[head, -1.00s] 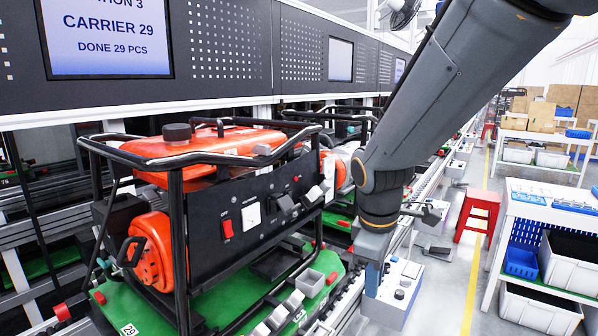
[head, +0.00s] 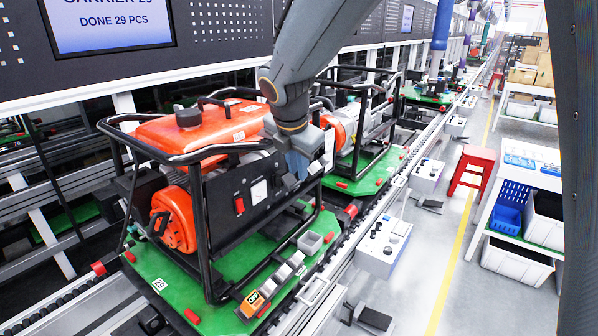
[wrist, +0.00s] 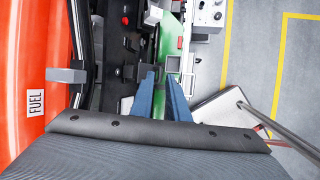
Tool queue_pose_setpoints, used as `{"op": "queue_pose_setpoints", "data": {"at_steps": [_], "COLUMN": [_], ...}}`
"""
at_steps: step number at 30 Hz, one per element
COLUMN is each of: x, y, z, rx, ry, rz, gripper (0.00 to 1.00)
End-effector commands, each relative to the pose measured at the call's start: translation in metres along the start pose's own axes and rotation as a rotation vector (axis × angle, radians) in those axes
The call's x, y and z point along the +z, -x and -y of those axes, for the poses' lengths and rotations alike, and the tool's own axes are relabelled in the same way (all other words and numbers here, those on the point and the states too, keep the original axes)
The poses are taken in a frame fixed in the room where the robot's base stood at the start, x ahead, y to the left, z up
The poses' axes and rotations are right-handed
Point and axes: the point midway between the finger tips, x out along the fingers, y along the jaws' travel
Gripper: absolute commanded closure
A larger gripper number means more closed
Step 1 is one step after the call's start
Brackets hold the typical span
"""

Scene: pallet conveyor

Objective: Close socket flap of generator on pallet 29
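The generator, with an orange tank (head: 205,132) in a black tube frame, stands on a green pallet (head: 180,300) labelled 29. Its dark front panel (head: 226,226) carries a red switch (head: 239,206) and a white meter (head: 259,192). The sockets lie to the right of the meter, and my gripper largely hides them in the head view. My gripper (head: 300,168) points down in front of the panel's right part. In the wrist view, its two blue fingers (wrist: 160,80) stand apart with a narrow gap. I cannot tell the flap's angle or whether a finger touches it.
A second generator pallet (head: 385,170) stands behind on the conveyor. A control box (head: 383,245) stands beside the rail. A red stool (head: 472,170) and open floor lie to the right.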

Motion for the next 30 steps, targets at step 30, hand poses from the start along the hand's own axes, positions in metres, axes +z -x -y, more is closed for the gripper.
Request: {"op": "queue_pose_setpoints", "data": {"at_steps": [30], "x": [0.000], "y": [-0.034], "z": [0.001], "rx": [0.011], "ry": [-0.007], "rz": [-0.001], "gripper": [1.00]}}
